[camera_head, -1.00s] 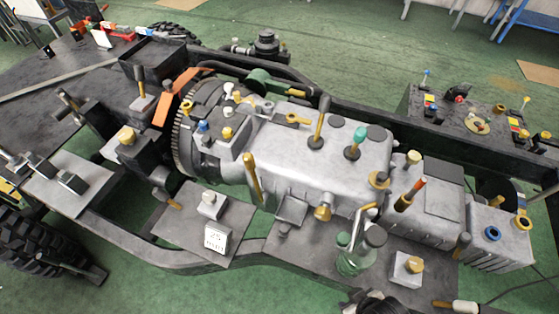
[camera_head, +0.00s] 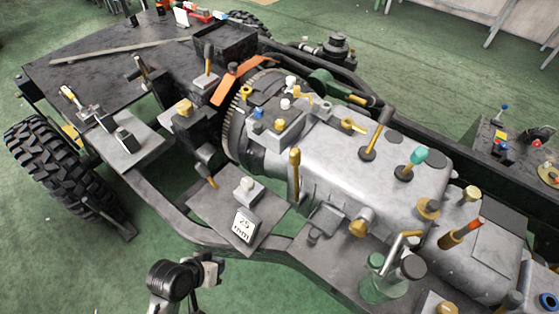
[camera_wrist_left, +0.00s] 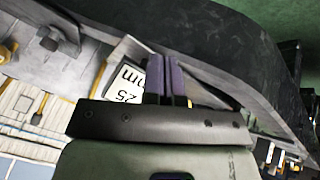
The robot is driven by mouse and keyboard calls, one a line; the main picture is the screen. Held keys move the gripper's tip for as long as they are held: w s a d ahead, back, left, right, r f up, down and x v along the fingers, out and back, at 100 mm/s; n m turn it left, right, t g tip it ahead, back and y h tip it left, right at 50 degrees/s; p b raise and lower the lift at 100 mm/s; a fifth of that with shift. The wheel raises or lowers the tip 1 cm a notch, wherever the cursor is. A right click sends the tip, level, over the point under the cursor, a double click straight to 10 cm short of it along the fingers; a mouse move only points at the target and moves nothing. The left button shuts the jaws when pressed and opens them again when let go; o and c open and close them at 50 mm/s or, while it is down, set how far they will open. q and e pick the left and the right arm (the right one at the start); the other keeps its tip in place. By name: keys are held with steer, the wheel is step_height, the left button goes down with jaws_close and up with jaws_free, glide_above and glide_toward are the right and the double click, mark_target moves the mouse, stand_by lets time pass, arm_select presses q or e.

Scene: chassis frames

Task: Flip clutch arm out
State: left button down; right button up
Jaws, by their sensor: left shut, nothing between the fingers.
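The grey gearbox housing (camera_head: 345,160) lies along the chassis frame, with a toothed ring (camera_head: 236,130) at its left end. A gold-handled lever (camera_head: 295,172) stands upright at the housing's near side. A shorter gold-tipped lever (camera_head: 206,176) sits left of the plate with the "25 mm" tag (camera_head: 243,226). I cannot tell for sure which lever is the clutch arm. A black and grey arm part of mine shows in the head view. My right gripper is not in view.
Green floor is open at the lower left.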

arm_select(q)
steer(key=w+r+h, duration=0.1)
steer(key=w, duration=0.2)
steer(key=w+d+r+b, duration=0.1)
steer(key=w, duration=0.3)
steer(key=w+r+h, duration=0.1)
steer(key=w, duration=0.2)
steer(key=shift+w+d+t+h, duration=0.15)
steer(key=shift+d+t+h, duration=0.15)
steer(key=shift+d, duration=0.05)
steer(key=w+d+r+n+t+h+b, duration=0.1)
steer(key=w+r+n+h+b, duration=0.1)
steer(key=w+r+n+h, duration=0.4)
steer(key=w+r+h, duration=0.4)
steer(key=w+r, duration=0.1)
steer(key=w, duration=0.2)
steer(key=shift+w+d+n, duration=0.15)
steer(key=shift+w+n, duration=0.1)
steer(key=shift+n, duration=0.15)
steer(key=shift+d+r, duration=0.1)
steer(key=s+d+b+x, duration=0.1)
steer(key=s+b+x, duration=0.1)
steer(key=x, duration=1)
steer(key=shift+s+d+r, duration=0.25)
steer(key=shift+d+r, duration=0.05)
